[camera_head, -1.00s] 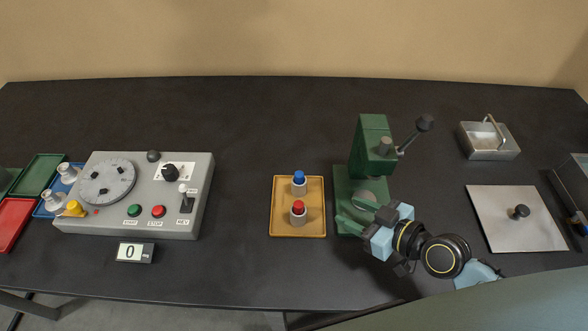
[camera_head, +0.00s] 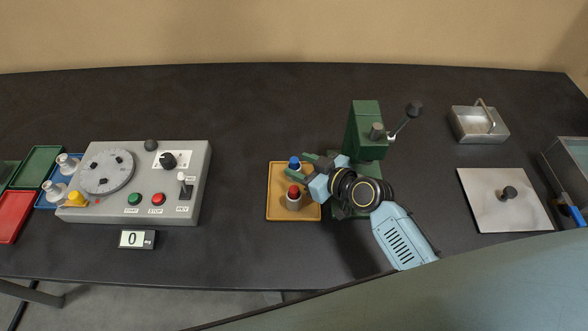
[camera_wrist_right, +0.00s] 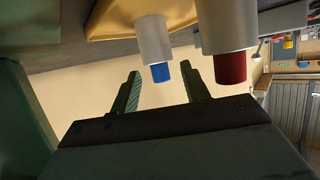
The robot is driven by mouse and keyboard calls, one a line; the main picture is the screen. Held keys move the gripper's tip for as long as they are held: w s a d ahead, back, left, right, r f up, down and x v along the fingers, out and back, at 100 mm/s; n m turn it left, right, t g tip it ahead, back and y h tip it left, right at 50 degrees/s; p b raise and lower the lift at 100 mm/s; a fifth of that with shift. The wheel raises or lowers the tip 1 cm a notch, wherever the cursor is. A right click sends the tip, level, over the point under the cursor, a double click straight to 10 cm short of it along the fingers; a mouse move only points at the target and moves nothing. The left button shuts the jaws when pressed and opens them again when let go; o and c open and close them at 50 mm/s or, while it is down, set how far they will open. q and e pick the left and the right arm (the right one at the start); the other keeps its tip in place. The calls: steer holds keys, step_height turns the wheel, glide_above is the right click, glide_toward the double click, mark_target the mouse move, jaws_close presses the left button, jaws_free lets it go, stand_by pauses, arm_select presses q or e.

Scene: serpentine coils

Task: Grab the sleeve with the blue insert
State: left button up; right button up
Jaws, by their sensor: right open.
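The sleeve with the blue insert (camera_head: 295,162) stands on the yellow tray (camera_head: 273,210), its grey body partly hidden by my right gripper (camera_head: 299,167). The sleeve with the red insert (camera_head: 293,203) stands just in front of it. My right gripper is open, its green fingers reaching left over the tray's right side, close to the blue insert. In the right wrist view, the picture is upside down; the blue insert (camera_wrist_right: 161,71) appears between the two fingertips (camera_wrist_right: 160,72), with no clear grip on it. The red insert (camera_wrist_right: 230,68) is to the right there. My left gripper is out of view.
A green press (camera_head: 366,130) with a lever stands right behind my right gripper. A grey control box (camera_head: 140,190) with dial and buttons is at left. A metal plate (camera_head: 480,200) and a steel box (camera_head: 470,125) lie at right. Table between control box and tray is clear.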

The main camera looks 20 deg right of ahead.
steer(key=shift+w+a+f, duration=0.1)
steer(key=shift+w, duration=0.1)
steer(key=shift+c, duration=0.4)
steer(key=c, duration=0.7)
steer(key=shift+c, duration=0.5)
